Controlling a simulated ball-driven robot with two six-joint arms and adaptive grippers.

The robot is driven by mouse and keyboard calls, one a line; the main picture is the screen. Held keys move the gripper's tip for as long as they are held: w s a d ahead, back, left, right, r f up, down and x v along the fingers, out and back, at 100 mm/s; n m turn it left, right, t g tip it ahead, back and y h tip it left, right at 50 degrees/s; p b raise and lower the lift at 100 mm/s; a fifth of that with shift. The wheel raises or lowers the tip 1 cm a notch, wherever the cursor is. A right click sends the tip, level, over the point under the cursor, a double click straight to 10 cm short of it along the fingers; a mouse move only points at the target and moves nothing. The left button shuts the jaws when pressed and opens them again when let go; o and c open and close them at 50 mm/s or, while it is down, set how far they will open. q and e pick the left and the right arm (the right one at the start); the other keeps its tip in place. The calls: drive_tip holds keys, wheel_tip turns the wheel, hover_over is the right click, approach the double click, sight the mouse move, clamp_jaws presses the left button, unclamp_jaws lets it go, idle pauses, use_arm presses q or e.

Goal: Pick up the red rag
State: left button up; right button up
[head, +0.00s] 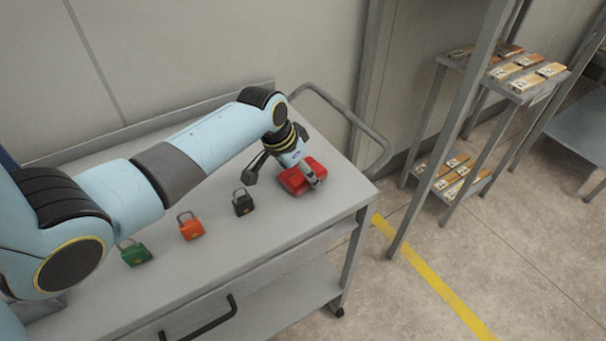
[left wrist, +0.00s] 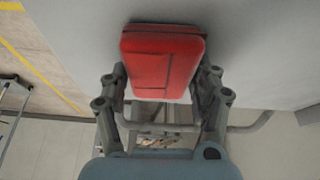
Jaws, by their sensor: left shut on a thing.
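The red rag (head: 296,180) is a folded, block-like red piece near the right end of the grey cart top. Whether the rag still touches the cart top I cannot tell. My right gripper is not in view.
On the cart (head: 290,222) stand a black padlock (head: 243,204), an orange padlock (head: 191,229) and a green padlock (head: 135,254), left of the rag. A rail (head: 350,118) bounds the cart's right end. A shelf rack (head: 500,85) with small boxes stands further right.

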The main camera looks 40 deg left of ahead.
use_arm(q)
drive_tip(key=shift+r, duration=0.15)
drive_tip(key=shift+c, duration=0.4)
wheel_tip(320, 180, up, 5)
drive_tip(key=shift+f+b, duration=0.2)
drive_tip(key=shift+b, duration=0.1)
drive_tip(key=s+d+r, duration=0.6)
drive_tip(key=s+d, duration=0.1)
drive_tip(key=d, duration=0.2)
drive_tip(key=shift+s+r+b, duration=0.15)
drive_tip(key=shift+r+b, duration=0.2)
drive_tip(key=shift+b, duration=0.05)
